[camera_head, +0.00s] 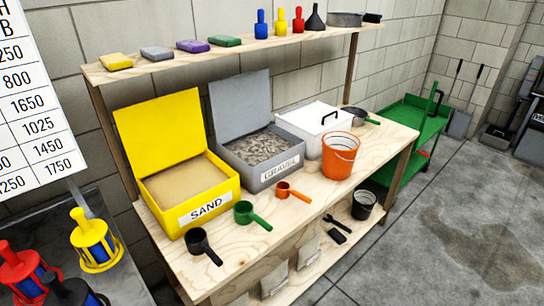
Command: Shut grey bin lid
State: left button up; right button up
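The grey bin (262,160) stands on the wooden workbench, labelled GRAVEL and filled with grey gravel. Its grey lid (240,103) is open, standing up and leaning back toward the block wall. The yellow SAND bin (205,206) is on its left, also with its lid (160,130) up. A white bin (308,122) with a closed lid and black handle is on its right. Neither of my grippers shows in the head view.
An orange bucket (339,158) stands right of the grey bin. Black (203,246), green (251,215) and orange (292,191) scoops lie along the bench front. A shelf (230,48) with sponges and bottles runs above the lids. A green cart (405,130) stands at right; the floor beyond is open.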

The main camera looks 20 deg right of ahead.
aim_at(240, 104)
jog(key=l+u, duration=0.15)
jog(key=u, duration=0.25)
jog(key=l+u, duration=0.15)
jog(key=u, duration=0.25)
jog(key=l+u, duration=0.15)
jog(key=u, duration=0.2)
jog(key=l+u, duration=0.15)
jog(key=u, duration=0.25)
jog(key=k+l+u, duration=0.25)
jog(key=l, duration=0.3)
jog(key=k+l+u, duration=0.2)
jog(key=l, duration=0.4)
jog(key=k+l+u, duration=0.25)
jog(key=l, duration=0.25)
jog(key=k+l+u, duration=0.25)
jog(key=l, duration=0.25)
jog(key=k+l+u, duration=0.25)
jog(key=l, duration=0.15)
